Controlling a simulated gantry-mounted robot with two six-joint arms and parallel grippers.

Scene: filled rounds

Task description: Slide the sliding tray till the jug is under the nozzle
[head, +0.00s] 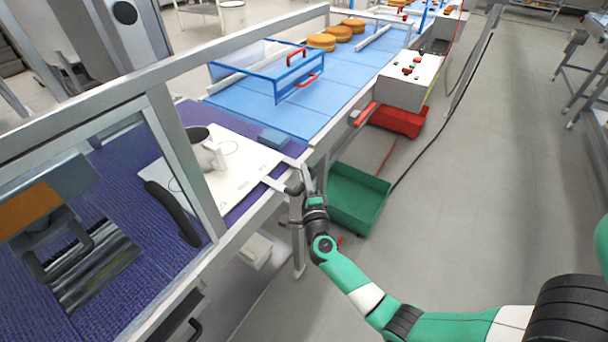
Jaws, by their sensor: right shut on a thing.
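The sliding tray (246,168) is a flat white board with thin outline markings, lying on the purple surface behind the frame's front rail. The jug (211,156) is white with a dark inside and stands upright on the tray, partly behind a slanted frame post. My right gripper (298,184) is at the tray's near right end, outside the rail, and is shut on the tray's pale handle bars. The exact grip is partly hidden by the fingers. I cannot make out the nozzle. My left gripper is not in view.
A metal frame with a clear panel (90,200) and a black handle (172,213) stands at the left. A small blue block (273,139) lies beyond the tray. A green bin (357,197) is below my right gripper. A blue conveyor (270,107) runs behind. Floor at the right is clear.

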